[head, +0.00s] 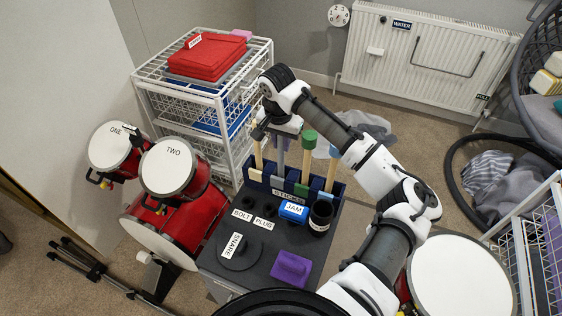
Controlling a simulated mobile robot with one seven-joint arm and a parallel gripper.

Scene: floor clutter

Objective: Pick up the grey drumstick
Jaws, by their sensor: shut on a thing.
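The grey drumstick (279,158) stands upright at the dark blue rack labelled STICKS (318,189), on top of a dark cabinet. My gripper (279,133) is over the rack, pointing down, and is shut on the upper part of the grey drumstick. The gripper hides the stick's top. The stick's lower end meets the rack; I cannot tell how deep it sits. A pale wooden stick (257,152) stands to its left. A green-topped stick (307,155) and another wooden stick (331,175) stand to its right, close to the gripper.
The cabinet top (262,262) also holds a black SNARE disc (240,252), a purple block (291,268), a blue JAM box (293,211) and a black cup (321,217). Red drums (172,168) stand left. A white wire drawer rack (228,100) is behind; a white radiator (420,58) is farther back.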

